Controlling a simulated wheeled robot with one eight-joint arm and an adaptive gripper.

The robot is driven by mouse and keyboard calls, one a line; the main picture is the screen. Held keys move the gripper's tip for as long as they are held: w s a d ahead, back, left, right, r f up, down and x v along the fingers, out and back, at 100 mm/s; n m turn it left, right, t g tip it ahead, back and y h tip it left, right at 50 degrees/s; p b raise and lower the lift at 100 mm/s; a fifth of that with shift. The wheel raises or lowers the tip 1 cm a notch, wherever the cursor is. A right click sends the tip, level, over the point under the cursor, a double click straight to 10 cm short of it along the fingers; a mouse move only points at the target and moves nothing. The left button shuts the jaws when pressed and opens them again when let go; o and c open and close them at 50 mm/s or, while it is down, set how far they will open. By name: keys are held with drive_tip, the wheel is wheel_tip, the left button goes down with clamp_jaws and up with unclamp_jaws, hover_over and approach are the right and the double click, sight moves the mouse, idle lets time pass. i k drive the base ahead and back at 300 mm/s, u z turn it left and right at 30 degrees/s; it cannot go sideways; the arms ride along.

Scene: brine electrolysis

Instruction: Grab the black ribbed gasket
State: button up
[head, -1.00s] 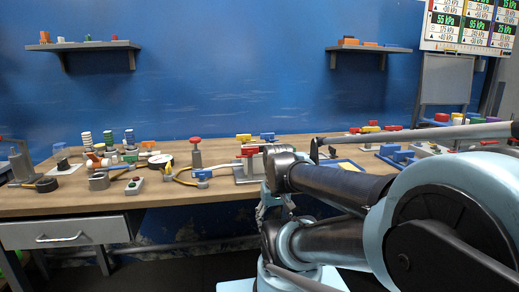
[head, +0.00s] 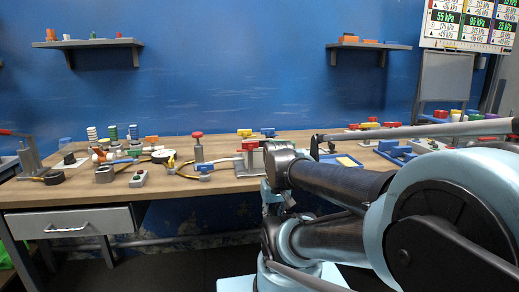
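A dark round ring (head: 54,178) lies flat on the left part of the workbench, beside a grey lever stand. It may be the black ribbed gasket, but it is too small for me to make out ribs. A grey ring-shaped part (head: 104,174) stands to its right. My gripper (head: 284,201) hangs low in front of the bench edge, right of the middle, partly hidden by my own arm. It is apart from the dark ring. Its fingers are too small and covered to judge.
The wooden workbench (head: 235,192) carries a red-topped valve (head: 197,146), striped coil stacks (head: 113,133), a green-buttoned box (head: 138,179) and blue trays (head: 396,152) at right. A grey drawer (head: 70,222) hangs below the left end. Wall shelves (head: 370,46) are above.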

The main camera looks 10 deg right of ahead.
sight(261, 142)
drive_tip(key=z, duration=0.35)
drive_tip(key=k, duration=0.95)
drive_tip(key=z, duration=0.2)
drive_tip(key=i, duration=0.5)
